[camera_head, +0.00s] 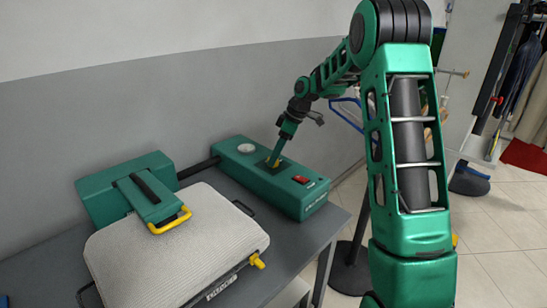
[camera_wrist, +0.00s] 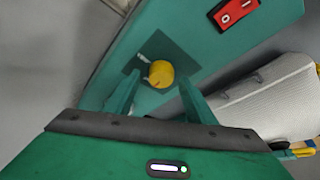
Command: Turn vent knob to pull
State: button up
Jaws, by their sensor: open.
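The vent knob (camera_wrist: 160,74) is a yellow round knob on a dark square plate (camera_wrist: 182,52) set in the green control box (camera_head: 300,193). In the wrist view a light mark shows on the plate beside the knob. My gripper (camera_wrist: 160,95) is open over the knob, with one finger to each side of it. I cannot tell whether the fingers touch it. In the head view my gripper (camera_head: 276,156) reaches down onto the box top, and only a bit of yellow shows there. The knob's labels are not readable.
A red power switch (camera_head: 301,180) and a round white gauge (camera_head: 247,148) sit on the same box. The padded pressing board (camera_head: 190,245) with a green head and yellow handle (camera_head: 170,221) stands at the left on the grey table (camera_head: 318,228). A wall is behind.

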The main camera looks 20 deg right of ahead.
jog(key=shift+f, duration=0.35)
jog(key=shift+c, duration=0.6)
jog(key=c, duration=0.9)
